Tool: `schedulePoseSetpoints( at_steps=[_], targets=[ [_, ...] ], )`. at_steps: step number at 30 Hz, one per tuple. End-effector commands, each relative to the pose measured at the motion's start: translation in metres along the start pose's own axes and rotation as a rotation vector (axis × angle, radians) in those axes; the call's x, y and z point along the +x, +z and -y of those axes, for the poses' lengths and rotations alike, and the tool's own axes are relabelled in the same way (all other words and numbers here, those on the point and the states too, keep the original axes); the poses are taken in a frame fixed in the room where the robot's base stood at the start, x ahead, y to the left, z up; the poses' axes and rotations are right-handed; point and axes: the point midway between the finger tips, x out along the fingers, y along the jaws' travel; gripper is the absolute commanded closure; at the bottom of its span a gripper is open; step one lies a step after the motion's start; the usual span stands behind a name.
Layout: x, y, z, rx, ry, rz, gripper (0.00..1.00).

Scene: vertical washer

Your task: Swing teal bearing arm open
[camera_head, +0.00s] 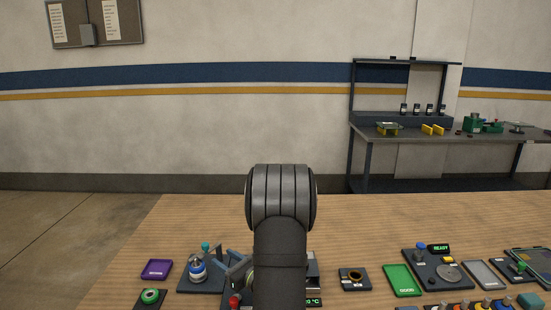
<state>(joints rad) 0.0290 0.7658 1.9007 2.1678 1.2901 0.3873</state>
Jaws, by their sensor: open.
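A small teal knob or handle (205,247) shows at the left of the table, at the back of a dark base plate (187,288). It may belong to the teal bearing arm, but its shape is too small to tell if it is open or closed. A blue and white cylindrical part (197,270) stands upright just in front of it. Dark angled metal parts (236,271) lie to its right, partly hidden behind my arm. My arm fills the middle foreground, and my gripper is not visible.
A purple tray (157,269) and a green ring on a dark block (150,296) are at the left. A black-ringed fixture (354,279), a green tray (402,280) and a panel with a READY display (439,248) are at the right. The wooden table's back (400,215) is clear.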

Motion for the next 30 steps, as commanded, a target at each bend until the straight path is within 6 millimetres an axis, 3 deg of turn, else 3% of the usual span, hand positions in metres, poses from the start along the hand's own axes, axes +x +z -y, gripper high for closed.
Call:
schedulePoseSetpoints(
  at_steps=[20, 30],
  targets=[
    [0.138, -0.001, -0.001, 0.0, 0.003, 0.0, 0.56],
    [0.126, 0.0, -0.003, -0.001, 0.182, 0.002, 0.56]
  ],
)
